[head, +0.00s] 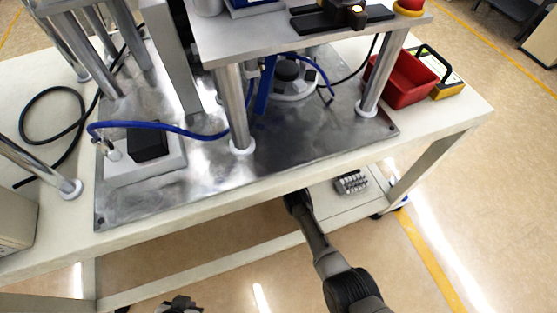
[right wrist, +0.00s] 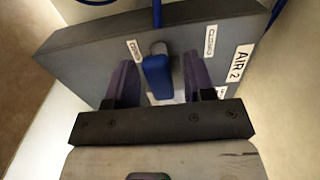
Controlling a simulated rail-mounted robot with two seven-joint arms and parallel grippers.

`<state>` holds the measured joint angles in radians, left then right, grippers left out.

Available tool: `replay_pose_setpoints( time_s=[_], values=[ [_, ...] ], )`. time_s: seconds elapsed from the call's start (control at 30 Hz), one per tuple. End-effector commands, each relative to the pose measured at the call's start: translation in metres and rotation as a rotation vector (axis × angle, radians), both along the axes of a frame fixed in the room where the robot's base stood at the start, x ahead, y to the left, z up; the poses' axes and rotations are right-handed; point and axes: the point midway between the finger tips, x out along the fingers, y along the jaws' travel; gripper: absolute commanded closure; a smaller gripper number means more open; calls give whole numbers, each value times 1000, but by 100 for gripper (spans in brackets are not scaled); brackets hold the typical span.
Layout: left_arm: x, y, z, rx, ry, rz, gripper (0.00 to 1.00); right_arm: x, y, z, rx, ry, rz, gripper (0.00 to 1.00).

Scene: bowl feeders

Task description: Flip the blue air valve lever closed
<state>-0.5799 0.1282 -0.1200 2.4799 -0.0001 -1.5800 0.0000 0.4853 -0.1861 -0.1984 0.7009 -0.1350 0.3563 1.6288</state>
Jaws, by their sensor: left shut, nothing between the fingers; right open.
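The blue air valve lever (right wrist: 157,76) shows in the right wrist view on a dark grey box (right wrist: 90,55) marked AIR 2. The lever points toward my gripper's palm, between a small label on its left and one reading CLOSED on its right. My right gripper (right wrist: 159,70) is open, with one finger on each side of the lever and gaps visible. Contact is not visible. In the head view my right arm reaches to the table's front edge, where its gripper is hidden. My left gripper (head: 180,304) is shut and empty at the bottom edge of the head view.
The table (head: 470,110) carries a metal plate with posts, a raised shelf, and a blue hose (head: 175,128). A red bin (head: 405,80) stands at the right. A lower shelf (head: 335,205) holds a small grey item. Floor in front is clear.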

Motion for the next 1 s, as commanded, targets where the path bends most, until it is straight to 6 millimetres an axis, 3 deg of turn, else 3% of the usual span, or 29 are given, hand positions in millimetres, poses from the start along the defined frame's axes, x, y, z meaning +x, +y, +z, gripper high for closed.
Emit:
replay_pose_setpoints(
  time_s=[0.07, 0.53, 0.8, 1.0],
  values=[
    [0, 0, 0, -1, 0, 1, 100, 0, 0, 0, 0, 0, 0, 54],
    [0, -4, 0, -14, 0, 9, 100, 0, 0, 0, 0, 0, 0, 99],
    [0, -3, 1, -12, 0, 8, 100, 0, 0, 1, 3, 0, 0, 100],
    [0, -1, 8, -5, 0, 3, 100, 0, 0, 7, 101, 32, 2, 100]
  ],
)
